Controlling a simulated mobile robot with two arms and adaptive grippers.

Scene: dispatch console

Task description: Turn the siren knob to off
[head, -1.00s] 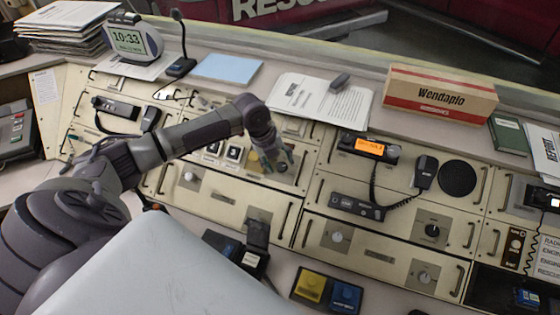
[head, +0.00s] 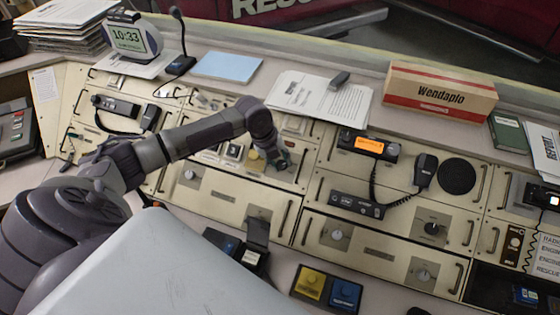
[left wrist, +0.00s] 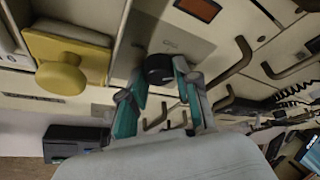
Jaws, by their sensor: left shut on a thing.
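A black round knob (left wrist: 158,68) on a pale panel plate shows in the left wrist view. My left gripper (left wrist: 158,97), with teal-lined fingers, is shut on this knob, one finger on each side. In the head view my left gripper (head: 281,162) is at the upper middle console panel and hides the knob. A large yellow push button (left wrist: 65,74) is left of the knob, and it also shows in the head view (head: 254,155). I cannot read any label or the knob's pointer. My right gripper is not in view.
Drawer-like handles (left wrist: 234,60) stand out right of the knob. A radio with a coiled-cord microphone (head: 424,172) is to the right.

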